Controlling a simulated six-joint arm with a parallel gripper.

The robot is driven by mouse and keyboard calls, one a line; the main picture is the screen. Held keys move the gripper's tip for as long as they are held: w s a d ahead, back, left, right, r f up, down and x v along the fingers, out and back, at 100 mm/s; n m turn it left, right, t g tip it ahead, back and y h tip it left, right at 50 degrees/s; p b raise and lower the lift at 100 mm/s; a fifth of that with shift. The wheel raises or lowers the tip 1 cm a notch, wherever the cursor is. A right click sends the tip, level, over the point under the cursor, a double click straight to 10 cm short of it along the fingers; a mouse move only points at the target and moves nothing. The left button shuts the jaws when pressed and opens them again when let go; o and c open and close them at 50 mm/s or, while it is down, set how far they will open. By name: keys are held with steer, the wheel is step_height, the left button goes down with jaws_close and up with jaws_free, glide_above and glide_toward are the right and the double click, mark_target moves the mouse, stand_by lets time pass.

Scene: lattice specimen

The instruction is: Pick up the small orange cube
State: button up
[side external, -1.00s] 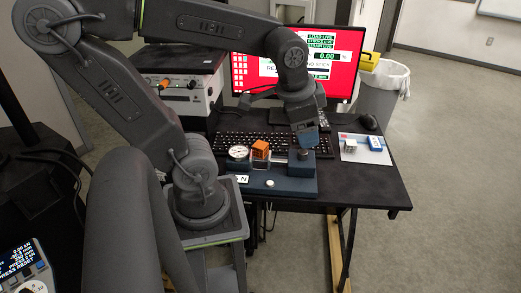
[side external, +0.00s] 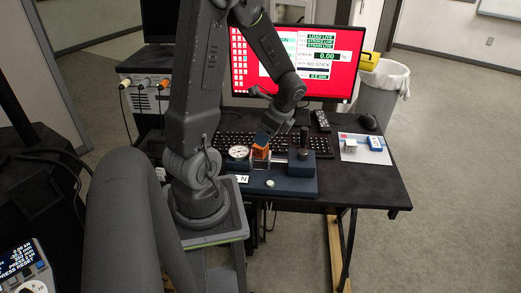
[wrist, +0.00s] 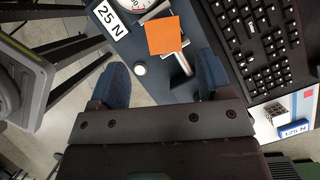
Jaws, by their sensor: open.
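The small orange cube (side external: 260,151) sits on a small support on the dark blue fixture, right of a round white dial gauge. The wrist view shows its flat orange face (wrist: 163,36), ahead of my fingers and nearly centred between them. I cannot tell whether a finger touches the cube.
The blue fixture (side external: 292,185) carries the dial gauge (side external: 238,152) and a dark upright post (side external: 304,142) right of the cube. A keyboard (side external: 225,139) lies behind. A white sheet (side external: 355,156) with a grey lattice cube and blue block lies at right. The monitor (side external: 347,60) stands behind.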

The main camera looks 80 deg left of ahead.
mark_target(261, 149)
steer(key=x, duration=0.7)
steer(key=shift+w+a+f, duration=0.1)
steer(key=shift+a+f, duration=0.1)
steer(key=c, duration=1.1)
